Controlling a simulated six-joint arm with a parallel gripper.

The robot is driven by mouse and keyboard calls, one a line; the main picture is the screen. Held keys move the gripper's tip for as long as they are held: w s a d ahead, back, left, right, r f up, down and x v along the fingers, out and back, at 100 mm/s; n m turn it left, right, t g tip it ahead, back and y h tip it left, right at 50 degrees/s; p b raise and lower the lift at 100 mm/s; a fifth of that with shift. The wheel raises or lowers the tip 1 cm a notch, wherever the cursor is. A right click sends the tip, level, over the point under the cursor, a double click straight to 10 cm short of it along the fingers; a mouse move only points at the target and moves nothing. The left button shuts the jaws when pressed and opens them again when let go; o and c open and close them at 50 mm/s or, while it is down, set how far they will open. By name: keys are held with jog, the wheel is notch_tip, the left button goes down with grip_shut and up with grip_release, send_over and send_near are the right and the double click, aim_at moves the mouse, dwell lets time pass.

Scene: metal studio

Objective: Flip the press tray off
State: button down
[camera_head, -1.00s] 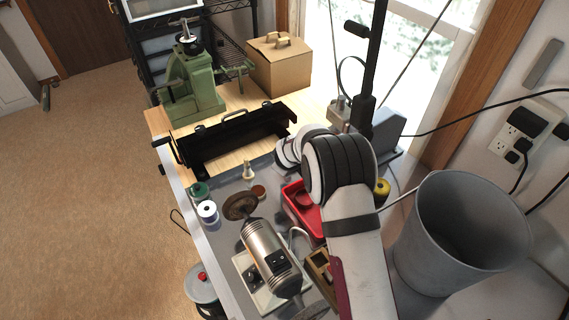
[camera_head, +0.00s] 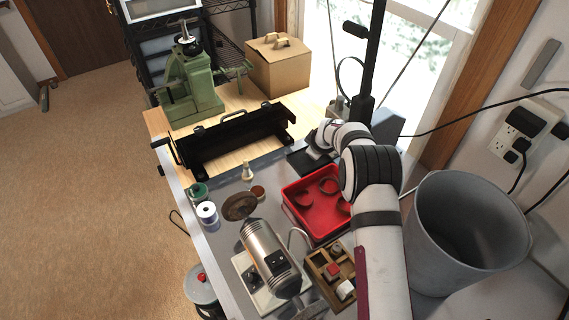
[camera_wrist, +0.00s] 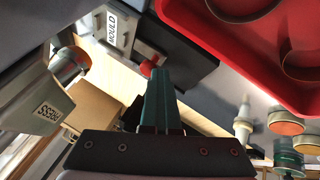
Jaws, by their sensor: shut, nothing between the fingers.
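In the wrist view my gripper (camera_wrist: 158,95) has its teal fingers together and empty. The fingertips are close to a small red knob (camera_wrist: 147,68) on a dark block with a white MOULD label (camera_wrist: 113,30); I cannot tell whether they touch. At left, a pale grey housing (camera_wrist: 38,108) carries a PRESS label (camera_wrist: 43,116), upside down in the picture. A pale rounded part with an orange-red end (camera_wrist: 72,62) stands beside it. In the head view the dark block (camera_head: 301,163) lies behind the red tray, and my arm hides most of the fingers.
A red tray (camera_head: 327,229) with rings inside lies just in front, with a wooden compartment box (camera_head: 313,262) nearer. A black trough (camera_head: 205,150), green press (camera_head: 190,85), buffing motor (camera_head: 270,255) and grey bin (camera_head: 465,255) stand around. Thin cables cross the right side.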

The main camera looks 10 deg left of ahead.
jog(key=s, duration=0.2)
jog(key=s+a, duration=0.1)
jog(key=shift+s+r, duration=0.2)
jog(key=shift+r, duration=0.15)
jog(key=v, duration=1)
jog(key=shift+s, duration=0.15)
jog(key=shift+a, duration=0.1)
jog(key=s+d+r+m+g, duration=0.2)
jog(key=s+d+r+m, duration=0.2)
jog(key=s, duration=0.4)
jog(key=s+d+r+m+g, duration=0.1)
jog(key=s+d+r+m, duration=0.35)
jog(key=s, duration=0.45)
jog(key=s+d+m+g, duration=0.1)
jog(key=s+m, duration=0.4)
jog(key=s, duration=0.6)
jog(key=s+d+m+g, duration=0.2)
jog(key=s+m, duration=0.3)
jog(key=s, duration=0.7)
jog(key=shift+d+r+g+h, duration=0.2)
jog(key=shift+d+g+h, duration=0.1)
jog(key=shift+d, duration=0.4)
